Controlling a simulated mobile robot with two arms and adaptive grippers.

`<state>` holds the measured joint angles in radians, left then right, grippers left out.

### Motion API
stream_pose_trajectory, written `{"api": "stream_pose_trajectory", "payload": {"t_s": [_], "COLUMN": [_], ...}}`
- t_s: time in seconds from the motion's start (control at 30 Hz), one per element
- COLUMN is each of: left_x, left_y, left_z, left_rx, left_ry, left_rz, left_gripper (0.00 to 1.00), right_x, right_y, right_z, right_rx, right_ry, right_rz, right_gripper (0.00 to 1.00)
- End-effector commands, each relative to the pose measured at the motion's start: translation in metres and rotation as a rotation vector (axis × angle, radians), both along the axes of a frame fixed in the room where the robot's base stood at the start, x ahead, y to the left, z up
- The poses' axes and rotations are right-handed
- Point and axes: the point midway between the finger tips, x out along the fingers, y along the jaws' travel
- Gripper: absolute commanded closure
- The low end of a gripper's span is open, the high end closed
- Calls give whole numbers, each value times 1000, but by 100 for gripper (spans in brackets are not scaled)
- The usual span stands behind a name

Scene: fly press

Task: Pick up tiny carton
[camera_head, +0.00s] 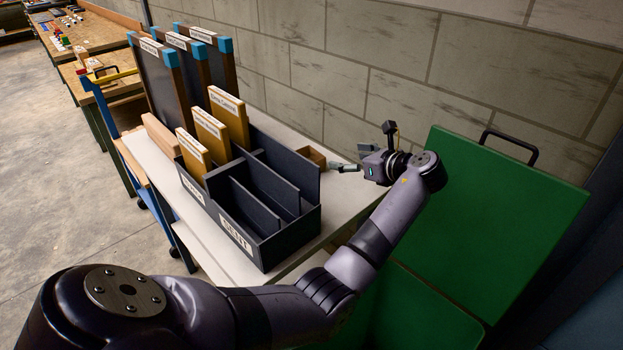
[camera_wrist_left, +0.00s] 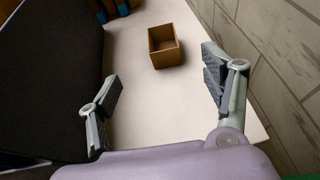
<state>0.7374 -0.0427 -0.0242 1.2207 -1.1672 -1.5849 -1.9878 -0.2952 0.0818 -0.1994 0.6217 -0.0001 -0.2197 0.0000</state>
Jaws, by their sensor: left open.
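A small brown open-topped box, which looks like the tiny carton (camera_head: 312,155), stands on the pale table behind the dark divided rack. In the left wrist view the carton (camera_wrist_left: 166,47) is upright and looks empty. My left gripper (camera_head: 350,160) is open and to the right of the carton in the head view. In the wrist view its spread fingers (camera_wrist_left: 160,80) are on either side of the picture, with the carton beyond them and apart from them. Nothing is between the fingers. My right gripper is not in view.
The dark divided rack (camera_head: 268,252) with upright labelled tan panels (camera_head: 228,117) stands beside the carton. Tall dark panels (camera_head: 158,85) stand behind it. A block wall (camera_head: 300,55) runs along the table's far side. A green panel with a handle (camera_head: 500,220) is at right.

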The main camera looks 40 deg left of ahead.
Motion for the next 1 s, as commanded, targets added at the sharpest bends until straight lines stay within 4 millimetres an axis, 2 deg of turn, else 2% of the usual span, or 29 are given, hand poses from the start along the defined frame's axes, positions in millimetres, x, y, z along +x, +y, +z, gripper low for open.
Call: {"api": "stream_pose_trajectory", "payload": {"t_s": [0.03,0.23,0.7,1.0], "left_x": [0,1,18,23], "left_y": [0,8,94,116], "left_z": [-13,-21,-56,-65], "left_rx": [1,2,0,0], "left_ry": [-2,-1,1,-1], "left_rz": [0,2,3,2], "left_gripper": [27,27,27,27], "right_x": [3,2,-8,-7], "right_y": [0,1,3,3], "right_z": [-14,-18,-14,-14], "right_rx": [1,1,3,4], "right_ry": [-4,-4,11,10], "right_rz": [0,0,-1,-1], "right_gripper": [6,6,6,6]}}
